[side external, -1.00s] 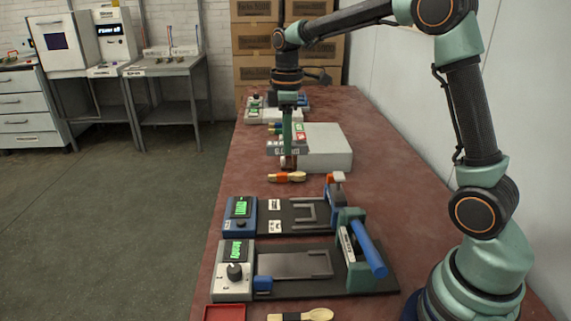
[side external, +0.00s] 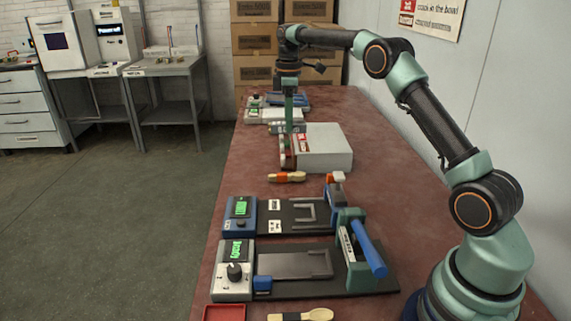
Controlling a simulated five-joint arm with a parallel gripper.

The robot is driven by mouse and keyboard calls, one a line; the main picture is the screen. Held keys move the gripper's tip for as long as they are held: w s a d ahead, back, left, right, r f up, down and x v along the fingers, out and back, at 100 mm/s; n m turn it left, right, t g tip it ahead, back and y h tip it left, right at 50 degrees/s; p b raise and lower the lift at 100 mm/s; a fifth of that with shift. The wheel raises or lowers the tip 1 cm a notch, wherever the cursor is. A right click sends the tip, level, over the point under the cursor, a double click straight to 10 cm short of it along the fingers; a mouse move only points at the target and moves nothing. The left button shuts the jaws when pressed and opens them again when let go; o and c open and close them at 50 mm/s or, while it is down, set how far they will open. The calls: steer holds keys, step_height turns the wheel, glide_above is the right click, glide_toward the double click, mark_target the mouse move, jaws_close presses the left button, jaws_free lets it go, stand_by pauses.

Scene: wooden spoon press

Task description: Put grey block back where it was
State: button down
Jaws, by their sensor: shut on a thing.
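My gripper (side external: 289,122) points straight down over the far part of the bench, at the left end of a large pale grey box. Its green fingers are shut on a small grey block (side external: 276,129), which shows as a flat grey strip on both sides of the fingers. The block appears to be above the bench, but its exact height and any contact below cannot be told. A small reddish and pale piece (side external: 287,155) stands below it, beside the box.
The pale grey box (side external: 325,150) stands right of my gripper. Two presses, one with a blue control box (side external: 239,228) and one with a grey box (side external: 233,282), stand in front. More devices (side external: 262,115) are behind.

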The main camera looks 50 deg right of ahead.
mark_target(288, 191)
step_height(288, 191, down, 20)
steer(key=shift+r, duration=0.2)
stand_by(0.4)
steer(key=shift+f, duration=0.15)
steer(key=c, duration=0.5)
jaws_free()
